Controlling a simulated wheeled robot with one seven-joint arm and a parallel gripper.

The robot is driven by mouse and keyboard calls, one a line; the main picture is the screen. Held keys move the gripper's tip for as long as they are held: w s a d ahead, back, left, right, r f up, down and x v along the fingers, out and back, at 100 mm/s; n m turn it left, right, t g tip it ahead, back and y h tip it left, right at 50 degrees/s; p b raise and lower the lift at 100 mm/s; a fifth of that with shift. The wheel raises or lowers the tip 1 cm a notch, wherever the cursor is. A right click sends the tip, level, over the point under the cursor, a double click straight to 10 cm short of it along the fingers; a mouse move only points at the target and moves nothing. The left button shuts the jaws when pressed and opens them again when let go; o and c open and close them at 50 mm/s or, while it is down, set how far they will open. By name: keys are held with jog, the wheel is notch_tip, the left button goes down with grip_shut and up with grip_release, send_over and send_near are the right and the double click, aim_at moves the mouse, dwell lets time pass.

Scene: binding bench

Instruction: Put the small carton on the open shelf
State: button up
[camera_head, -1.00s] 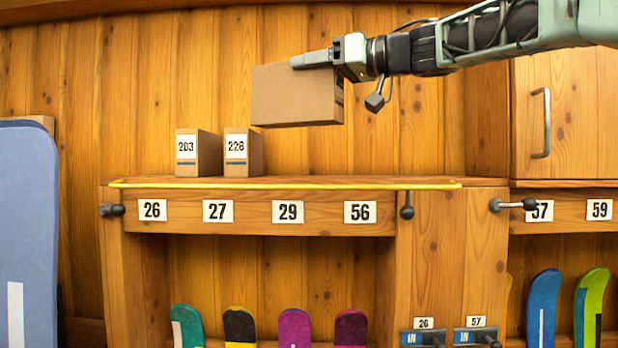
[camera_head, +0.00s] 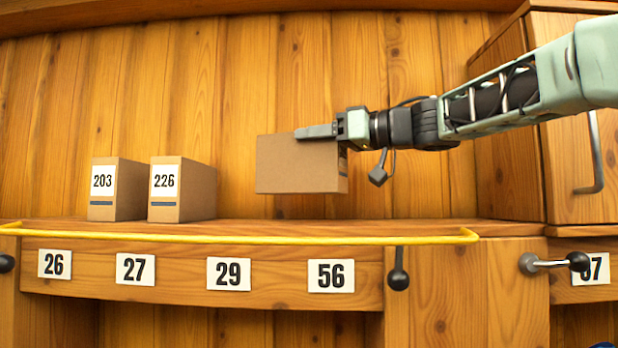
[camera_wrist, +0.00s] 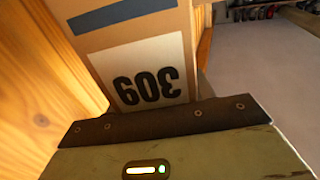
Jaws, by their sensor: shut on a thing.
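My gripper (camera_head: 318,133) is shut on a small brown carton (camera_head: 300,170) and holds it level. In the head view the carton hangs above the open shelf (camera_head: 400,228), with a gap between its underside and the shelf board. It is to the right of the two cartons standing there. In the wrist view the carton (camera_wrist: 128,25) shows a blue stripe and a white label reading 309, upside down. One finger lies along the carton's near side; the other finger is hidden behind it.
Cartons 203 (camera_head: 117,190) and 226 (camera_head: 182,190) stand on the shelf's left part. A yellow rail (camera_head: 250,239) runs along the shelf's front edge. A closed cabinet (camera_head: 565,130) bounds the right side. The shelf right of carton 226 is clear.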

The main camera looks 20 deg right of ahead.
aim_at(318, 164)
jog(key=shift+f, duration=2.5)
jog(key=shift+f, duration=0.1)
jog(key=shift+f, duration=0.1)
jog(key=o, duration=1.2)
jog(key=b+v, duration=0.3)
jog(key=v, duration=0.9)
jog(key=shift+b, duration=0.4)
